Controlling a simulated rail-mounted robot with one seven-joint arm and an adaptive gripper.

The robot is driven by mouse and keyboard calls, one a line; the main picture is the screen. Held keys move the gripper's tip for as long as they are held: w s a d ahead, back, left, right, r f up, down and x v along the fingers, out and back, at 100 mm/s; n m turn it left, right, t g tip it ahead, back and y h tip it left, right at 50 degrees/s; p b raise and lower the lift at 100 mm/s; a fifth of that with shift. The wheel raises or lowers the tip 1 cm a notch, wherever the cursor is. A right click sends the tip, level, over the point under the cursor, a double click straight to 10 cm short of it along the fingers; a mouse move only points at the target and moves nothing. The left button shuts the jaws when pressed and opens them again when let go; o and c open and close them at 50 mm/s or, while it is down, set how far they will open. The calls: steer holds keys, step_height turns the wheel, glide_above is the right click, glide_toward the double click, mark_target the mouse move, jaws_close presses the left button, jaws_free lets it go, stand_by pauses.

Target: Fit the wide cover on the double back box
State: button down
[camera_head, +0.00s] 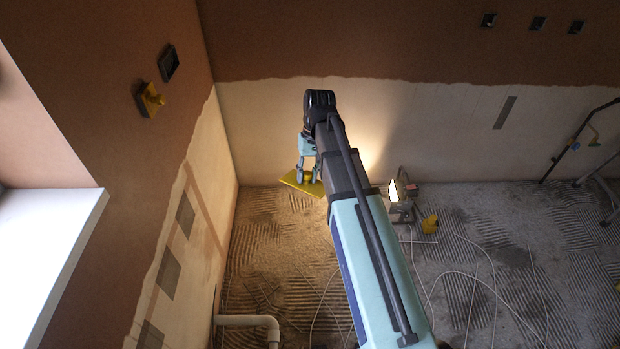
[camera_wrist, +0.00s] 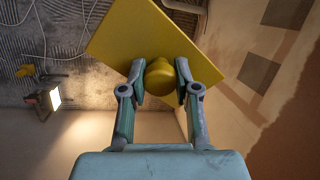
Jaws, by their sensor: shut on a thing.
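The wide cover is a flat yellow plate with a round knob. It shows below my gripper (camera_head: 308,176) in the head view as a tilted yellow plate (camera_head: 295,186). In the wrist view my gripper (camera_wrist: 160,75) is shut on the knob, and the plate (camera_wrist: 130,32) spreads beyond the fingertips at a slant. A dark open back box (camera_head: 168,63) is set in the brown plaster of the left wall, far up and left of my gripper. It may be the double one; I cannot tell its width for sure.
A smaller yellow cover (camera_head: 150,98) sits on the left wall below the open box. Several small dark boxes (camera_head: 538,23) are high on the back wall. A lit work lamp (camera_head: 398,192), a yellow piece (camera_head: 430,224), white cables and a white pipe (camera_head: 248,321) are at floor level.

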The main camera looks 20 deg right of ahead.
steer(key=w+a+r+m+y+b, duration=0.1)
steer(key=w+a+r+m+y, duration=0.15)
steer(key=w+a, duration=0.45)
steer(key=w+a+r+m+y, duration=0.1)
steer(key=w+a+y, duration=0.2)
steer(key=w, duration=0.7)
steer(key=w+a+r+m+y+b, duration=0.15)
steer(key=w+a, duration=0.25)
steer(key=w, duration=0.5)
steer(key=w+a+r+m+t+y, duration=0.2)
steer(key=w+r+m+t+y, duration=0.1)
steer(key=w+r, duration=0.4)
steer(key=w+a+r+m+t+y, duration=0.3)
steer(key=w+r+y, duration=0.2)
steer(key=w+r, duration=0.1)
steer(key=shift+w+r+m, duration=0.3)
steer(key=shift+w+r, duration=0.1)
steer(key=shift+w, duration=0.35)
steer(key=shift+a, duration=0.1)
steer(key=shift+r+p+x, duration=0.2)
steer(key=shift+p+x, duration=0.1)
steer(key=shift+x, duration=6.05)
steer(key=shift+w+a, duration=0.25)
steer(key=shift+a, duration=0.15)
